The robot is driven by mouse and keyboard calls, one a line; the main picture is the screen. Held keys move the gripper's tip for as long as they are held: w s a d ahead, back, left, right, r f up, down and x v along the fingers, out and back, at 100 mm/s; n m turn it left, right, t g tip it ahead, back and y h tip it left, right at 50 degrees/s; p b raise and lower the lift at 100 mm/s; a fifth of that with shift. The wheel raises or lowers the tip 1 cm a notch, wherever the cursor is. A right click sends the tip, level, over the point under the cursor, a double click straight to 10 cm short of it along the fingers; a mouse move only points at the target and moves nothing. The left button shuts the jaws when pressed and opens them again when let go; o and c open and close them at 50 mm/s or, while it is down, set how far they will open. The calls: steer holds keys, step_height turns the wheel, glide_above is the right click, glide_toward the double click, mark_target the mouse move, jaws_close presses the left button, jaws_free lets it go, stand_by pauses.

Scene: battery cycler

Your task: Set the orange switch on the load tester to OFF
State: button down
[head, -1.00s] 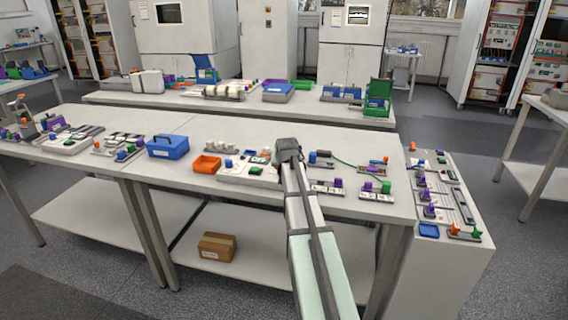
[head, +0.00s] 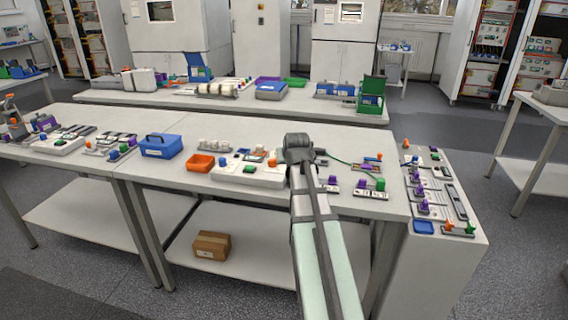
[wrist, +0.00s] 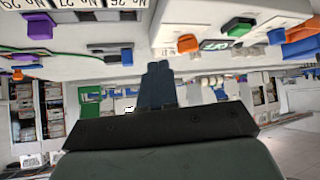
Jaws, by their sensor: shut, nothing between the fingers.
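A white box (head: 235,173) on the front table carries a small orange switch (head: 272,162) at its right end and a green part (head: 250,168). I take this box for the load tester. The switch's position is too small to read. My gripper (wrist: 160,68) is shut and empty, its fingertips apart from the switch, to its left in this view. In the head view my arm hides the fingers.
An orange tray (head: 200,163) and a blue toolbox (head: 162,147) stand left of the white box. Purple and green clamp-like parts (head: 380,184) and a green cable (head: 340,161) lie to the right of my arm. A purple part (wrist: 40,26) shows in the wrist view.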

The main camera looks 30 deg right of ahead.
steer(key=shift+s+a+r, duration=0.1)
steer(key=shift+s+r, duration=0.65)
steer(key=shift+s, duration=0.1)
steer(key=s+a+f+g+y, duration=0.1)
steer(key=s+a+f+g, duration=0.35)
steer(key=f, duration=0.85)
steer(key=s+a+f+n+g+y, duration=0.15)
steer(key=s+a+f, duration=0.5)
steer(key=f, duration=0.65)
steer(key=s+a+f+g+y, duration=0.2)
steer(key=s+a+f, duration=0.35)
steer(key=f, duration=0.75)
steer(key=s+a+f+n+g, duration=0.1)
steer(key=s+a+f+g, duration=0.1)
steer(key=s+a+f, duration=0.3)
steer(key=s+a+f+n+g, duration=0.1)
steer(key=s+a+f+g, duration=0.1)
steer(key=s+a+f, duration=0.3)
steer(key=s+a+f+n+g, duration=0.1)
steer(key=s+a+f+g, duration=0.2)
steer(key=s+f, duration=0.8)
steer(key=s+a, duration=0.2)
steer(key=s, duration=0.6)
steer(key=shift+a, duration=0.4)
